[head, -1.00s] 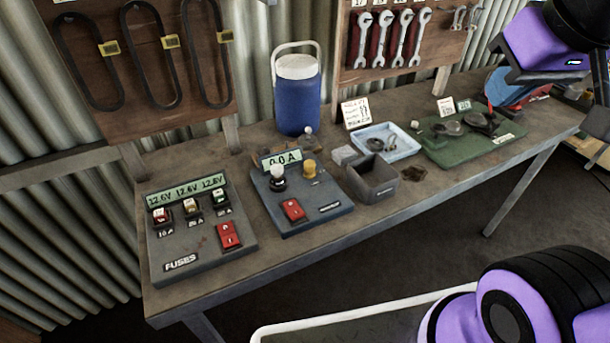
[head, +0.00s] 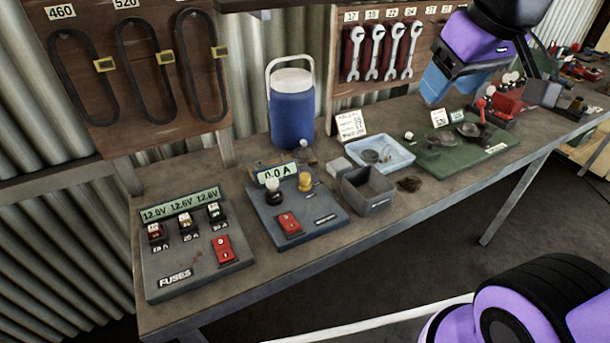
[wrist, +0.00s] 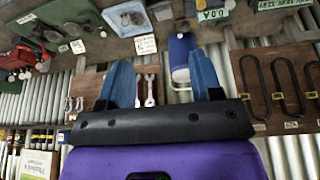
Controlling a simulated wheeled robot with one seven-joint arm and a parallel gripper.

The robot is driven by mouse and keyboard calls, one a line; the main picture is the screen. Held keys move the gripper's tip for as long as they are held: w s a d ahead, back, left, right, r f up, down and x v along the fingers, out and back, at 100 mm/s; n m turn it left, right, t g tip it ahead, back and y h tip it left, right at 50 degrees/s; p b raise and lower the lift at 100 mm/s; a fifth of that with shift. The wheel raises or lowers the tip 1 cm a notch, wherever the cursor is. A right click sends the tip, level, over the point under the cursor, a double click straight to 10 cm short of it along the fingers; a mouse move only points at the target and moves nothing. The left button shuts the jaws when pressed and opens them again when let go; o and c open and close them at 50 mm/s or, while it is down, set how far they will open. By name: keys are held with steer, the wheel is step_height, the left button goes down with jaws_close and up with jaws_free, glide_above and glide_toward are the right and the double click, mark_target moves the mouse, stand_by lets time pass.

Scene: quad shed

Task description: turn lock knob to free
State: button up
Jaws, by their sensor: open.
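No part is clearly marked as the lock knob, so I cannot tell which one it is. A green board (head: 440,157) on the right of the bench carries dark round parts (head: 470,130) and a red-tipped lever (head: 481,104). The board also shows at the upper left of the wrist view (wrist: 62,14). My gripper (head: 437,90) is above the back of this board, apart from it. In the wrist view its two blue fingers (wrist: 163,82) are spread with nothing between them.
On the bench (head: 345,245) stand a fuse panel (head: 165,262), an ammeter panel (head: 300,228), a grey bin (head: 368,197), a pale blue tray (head: 395,163) and a blue jug (head: 292,115). Wrenches (head: 375,55) hang behind. Red parts (head: 508,104) stand farther right.

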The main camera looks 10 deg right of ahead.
steer(key=w+a+f+n+g, duration=0.1)
steer(key=w+a+f+n, duration=0.25)
steer(key=w, duration=0.55)
steer(key=n+g, duration=0.3)
steer(key=n, duration=0.3)
glide_toward(305, 175)
steer(key=shift+h, duration=0.3)
steer(key=f, duration=0.9)
steer(key=shift+a+f, duration=0.3)
steer(key=shift+f, duration=0.1)
steer(key=c, duration=0.9)
